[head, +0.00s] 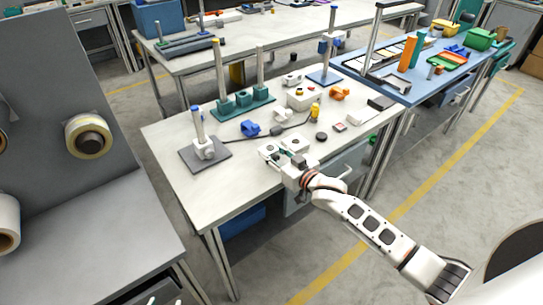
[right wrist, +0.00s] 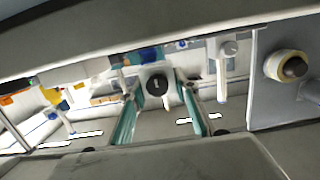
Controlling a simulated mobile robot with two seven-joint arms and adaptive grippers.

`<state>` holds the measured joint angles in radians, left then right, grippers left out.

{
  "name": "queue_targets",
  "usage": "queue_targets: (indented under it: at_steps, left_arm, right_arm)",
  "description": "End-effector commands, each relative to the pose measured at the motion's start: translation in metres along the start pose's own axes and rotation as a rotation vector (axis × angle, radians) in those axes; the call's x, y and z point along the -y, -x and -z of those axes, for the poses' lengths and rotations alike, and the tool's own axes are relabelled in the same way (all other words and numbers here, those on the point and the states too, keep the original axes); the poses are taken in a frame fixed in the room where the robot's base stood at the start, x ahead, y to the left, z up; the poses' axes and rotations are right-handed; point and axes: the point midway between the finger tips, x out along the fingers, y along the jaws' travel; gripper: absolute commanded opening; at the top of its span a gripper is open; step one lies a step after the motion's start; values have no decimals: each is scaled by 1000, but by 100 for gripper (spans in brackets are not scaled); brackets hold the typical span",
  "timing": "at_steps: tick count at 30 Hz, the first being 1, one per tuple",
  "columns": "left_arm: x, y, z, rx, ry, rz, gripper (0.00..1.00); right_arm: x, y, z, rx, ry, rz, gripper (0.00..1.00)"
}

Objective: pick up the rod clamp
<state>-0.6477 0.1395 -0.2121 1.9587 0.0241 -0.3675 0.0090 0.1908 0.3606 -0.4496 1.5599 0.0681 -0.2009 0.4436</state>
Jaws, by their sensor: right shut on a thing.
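My right gripper (head: 284,155) is at the front edge of the white-topped table, its arm coming in from the lower right. In the right wrist view, which appears upside down, its two teal fingers (right wrist: 158,100) are on either side of a white rod clamp (right wrist: 172,99) with a round black knob. The gripper is shut on this clamp. In the head view the clamp is partly hidden by the gripper, and I cannot tell whether it still touches the tabletop. My left gripper is not in view.
A rod stand (head: 207,158) is at the left and a teal rod base (head: 243,105) behind. A tape roll (head: 88,137) hangs on the grey panel.

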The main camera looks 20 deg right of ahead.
Motion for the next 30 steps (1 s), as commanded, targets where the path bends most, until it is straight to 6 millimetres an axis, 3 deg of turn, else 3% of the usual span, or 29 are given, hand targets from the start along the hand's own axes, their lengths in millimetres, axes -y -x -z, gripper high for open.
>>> queue_targets:
  at_steps: [9, 16, 22, 30]
  left_arm:
    - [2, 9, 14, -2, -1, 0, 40]
    - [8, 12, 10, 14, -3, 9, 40]
    - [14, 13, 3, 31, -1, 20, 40]
    - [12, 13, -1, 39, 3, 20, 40]
  right_arm:
    - [0, 13, 88, -7, 3, 1, 4]
    - [0, 21, 140, -6, 2, 1, 4]
    - [0, 24, 164, -3, 1, 0, 4]
    - [0, 26, 172, -2, 1, 0, 4]
